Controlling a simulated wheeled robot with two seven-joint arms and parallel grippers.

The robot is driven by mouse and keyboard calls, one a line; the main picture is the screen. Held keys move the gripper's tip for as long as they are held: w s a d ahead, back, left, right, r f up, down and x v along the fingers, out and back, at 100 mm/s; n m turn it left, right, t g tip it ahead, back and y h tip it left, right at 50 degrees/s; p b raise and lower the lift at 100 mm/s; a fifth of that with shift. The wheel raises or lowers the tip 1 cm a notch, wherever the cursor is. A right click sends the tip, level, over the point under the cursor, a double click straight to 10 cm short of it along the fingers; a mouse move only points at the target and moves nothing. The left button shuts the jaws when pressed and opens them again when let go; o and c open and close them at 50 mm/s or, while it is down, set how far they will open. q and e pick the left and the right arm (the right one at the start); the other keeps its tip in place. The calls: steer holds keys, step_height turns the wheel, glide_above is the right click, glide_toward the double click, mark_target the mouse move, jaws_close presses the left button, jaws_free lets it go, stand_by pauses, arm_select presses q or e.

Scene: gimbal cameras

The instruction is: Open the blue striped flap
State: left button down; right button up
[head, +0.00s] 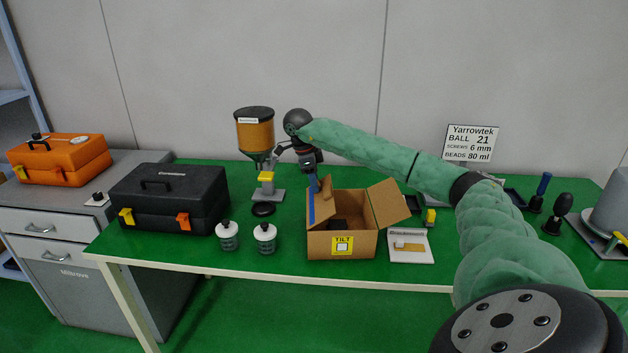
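A cardboard box (325,246) with a yellow TILT label stands on the green table. Its blue striped flap (311,203) is at the box's left side and looks raised, roughly upright. Another flap (388,203) leans outward on the right side, leaving the box top at least partly open. Something dark lies inside. My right gripper (313,183) points down at the top of the blue striped flap, close to it or touching. Its fingers are small and dark here, so their opening and any grip are unclear. My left gripper is out of view.
Two white jars (265,239) and a black toolbox (172,205) stand left of the box. A hopper device (256,135) is behind. My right arm spans the table's right half.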

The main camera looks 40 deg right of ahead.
stand_by(0.3)
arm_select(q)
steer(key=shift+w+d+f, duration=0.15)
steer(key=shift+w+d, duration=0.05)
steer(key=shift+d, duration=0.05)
arm_select(e)
steer(key=shift+v, duration=3.85)
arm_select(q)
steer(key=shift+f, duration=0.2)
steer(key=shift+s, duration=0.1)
